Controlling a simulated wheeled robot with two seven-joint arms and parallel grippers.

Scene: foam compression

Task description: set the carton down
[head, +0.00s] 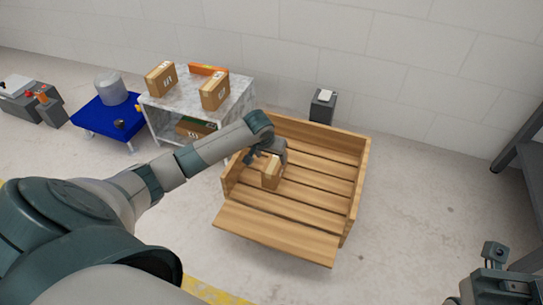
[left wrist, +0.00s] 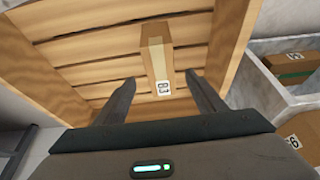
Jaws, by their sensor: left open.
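The carton (head: 271,173) is a small brown box standing on the slatted floor of a wooden crate (head: 275,234), towards its left side. In the left wrist view the carton (left wrist: 156,60) shows tape and a white label. My left gripper (head: 265,157) is just above and behind it, inside the crate's walls. In the left wrist view the two fingers of this gripper (left wrist: 160,78) are spread, with a gap on each side of the carton's near end. Part of my right arm's end shows at the lower right, but its fingers cannot be made out.
A grey-white shelf table (head: 185,97) left of the crate bears cartons (head: 160,79) (head: 214,91) and an orange box (head: 207,70). A blue cart (head: 106,118) stands further left. A dark bin (head: 322,106) stands behind the crate. The floor right of the crate is clear.

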